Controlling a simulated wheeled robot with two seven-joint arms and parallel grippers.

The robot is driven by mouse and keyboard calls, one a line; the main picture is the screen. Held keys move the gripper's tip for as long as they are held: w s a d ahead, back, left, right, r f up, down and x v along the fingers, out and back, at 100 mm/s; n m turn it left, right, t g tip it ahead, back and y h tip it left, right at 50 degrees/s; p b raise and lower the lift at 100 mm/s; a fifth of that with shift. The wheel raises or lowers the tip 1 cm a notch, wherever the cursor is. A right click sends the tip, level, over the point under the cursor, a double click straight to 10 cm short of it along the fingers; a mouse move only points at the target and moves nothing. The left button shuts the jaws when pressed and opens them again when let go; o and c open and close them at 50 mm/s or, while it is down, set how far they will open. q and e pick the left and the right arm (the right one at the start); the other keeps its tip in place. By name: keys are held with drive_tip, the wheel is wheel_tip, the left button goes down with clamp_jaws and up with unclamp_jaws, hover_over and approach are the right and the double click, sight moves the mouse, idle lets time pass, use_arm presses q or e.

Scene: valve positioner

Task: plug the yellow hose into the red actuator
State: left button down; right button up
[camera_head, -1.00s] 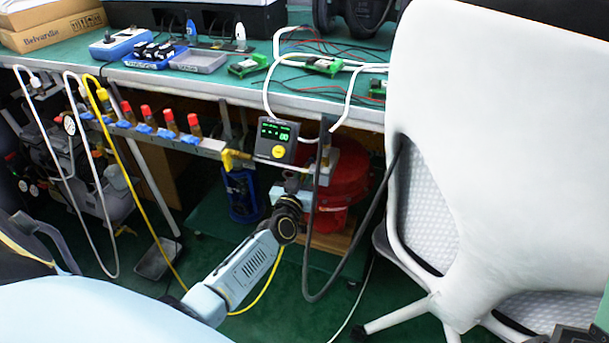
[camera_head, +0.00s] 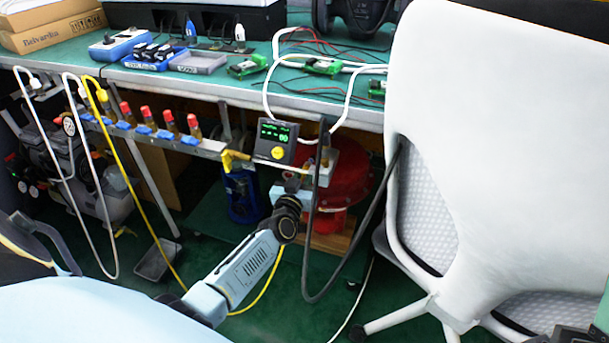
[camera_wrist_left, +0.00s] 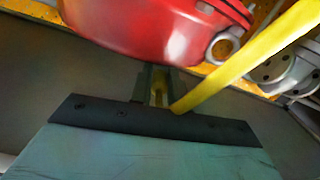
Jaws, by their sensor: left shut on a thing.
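The yellow hose (camera_head: 139,190) hangs from the left end of the manifold, loops down to the floor and passes behind my left arm. The red actuator (camera_head: 347,187) stands under the bench, partly hidden by the positioner and a black cable. My left gripper (camera_wrist_left: 158,88) is shut on the yellow hose, which also shows in the left wrist view (camera_wrist_left: 240,62) running up to the right. The red actuator body (camera_wrist_left: 150,28) fills the top of that view, beyond the fingertips. The hose end is hidden between the fingers; I cannot tell whether it touches the actuator.
A manifold with red-capped valves (camera_head: 168,118) runs left. A black cable (camera_head: 313,240) hangs beside my left wrist. A white chair (camera_head: 480,120) blocks the right side.

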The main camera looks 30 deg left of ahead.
drive_tip(key=shift+r, duration=0.15)
use_arm(q)
drive_tip(key=shift+w+a, duration=0.1)
drive_tip(key=shift+w, duration=0.4)
use_arm(e)
drive_tip(key=shift+f, duration=0.25)
use_arm(q)
drive_tip(key=c, duration=1.3)
unclamp_jaws()
drive_tip(key=shift+o, duration=0.2)
